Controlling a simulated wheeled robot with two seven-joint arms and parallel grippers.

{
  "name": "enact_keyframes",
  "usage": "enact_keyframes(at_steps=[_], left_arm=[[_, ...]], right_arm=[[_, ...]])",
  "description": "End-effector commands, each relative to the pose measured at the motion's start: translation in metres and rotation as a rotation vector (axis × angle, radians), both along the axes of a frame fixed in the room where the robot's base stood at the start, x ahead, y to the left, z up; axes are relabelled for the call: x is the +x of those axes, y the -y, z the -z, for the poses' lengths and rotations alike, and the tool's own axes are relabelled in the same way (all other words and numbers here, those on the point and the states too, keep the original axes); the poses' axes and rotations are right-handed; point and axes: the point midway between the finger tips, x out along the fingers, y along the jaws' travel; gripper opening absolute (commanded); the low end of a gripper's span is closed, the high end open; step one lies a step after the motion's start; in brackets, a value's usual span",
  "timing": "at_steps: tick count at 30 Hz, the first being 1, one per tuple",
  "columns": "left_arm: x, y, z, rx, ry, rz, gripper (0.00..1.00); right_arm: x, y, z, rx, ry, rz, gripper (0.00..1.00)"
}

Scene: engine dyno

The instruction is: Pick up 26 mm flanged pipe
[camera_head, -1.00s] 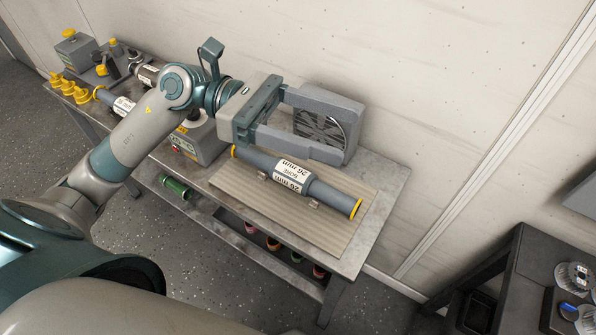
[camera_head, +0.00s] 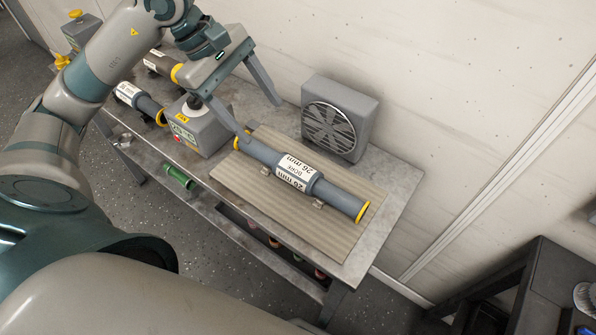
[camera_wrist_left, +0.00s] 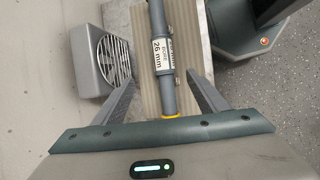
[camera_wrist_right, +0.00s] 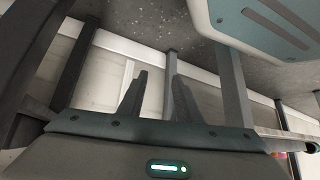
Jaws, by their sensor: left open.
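The 26 mm flanged pipe (camera_head: 334,195) is grey with yellow end rings and a white label reading 26 mm. It lies on small supports over the ribbed mat (camera_head: 330,231) on the bench. My left gripper (camera_head: 262,118) is open at the pipe's far-left end, its fingers spread wide. In the left wrist view the pipe (camera_wrist_left: 164,82) runs between the two fingers (camera_wrist_left: 163,100), with no visible contact. My right gripper (camera_wrist_right: 153,85) is open and empty in the right wrist view, away from the pipe, down near the floor and table legs.
A grey fan box (camera_head: 340,117) stands at the bench's back, beside the mat. A grey box with a red button (camera_head: 196,130) stands left of the mat. Another labelled pipe (camera_head: 131,95) lies further left. A dark table (camera_head: 500,290) is at lower right.

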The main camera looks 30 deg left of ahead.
Motion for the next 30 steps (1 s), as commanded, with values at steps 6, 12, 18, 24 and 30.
enact_keyframes(at_steps=[6,12,18,24,30], left_arm=[[0.001,0.005,0.010,-0.002,-0.004,0.001,0.67],[0.005,0.018,0.036,-0.005,-0.006,0.002,0.67],[0.010,0.033,0.068,-0.005,-0.007,0.000,0.67],[0.015,0.046,0.097,-0.004,-0.004,0.000,0.67],[0.017,0.050,0.109,-0.002,0.000,0.000,0.67]], right_arm=[[-0.006,0.003,0.002,-0.006,-0.018,0.001,0.31],[-0.023,0.011,0.010,-0.023,-0.068,0.001,0.31],[-0.047,0.022,0.019,-0.044,-0.131,0.003,0.31],[-0.081,0.035,0.033,-0.071,-0.220,0.003,0.31],[-0.092,0.039,0.038,-0.079,-0.247,0.003,0.31]])
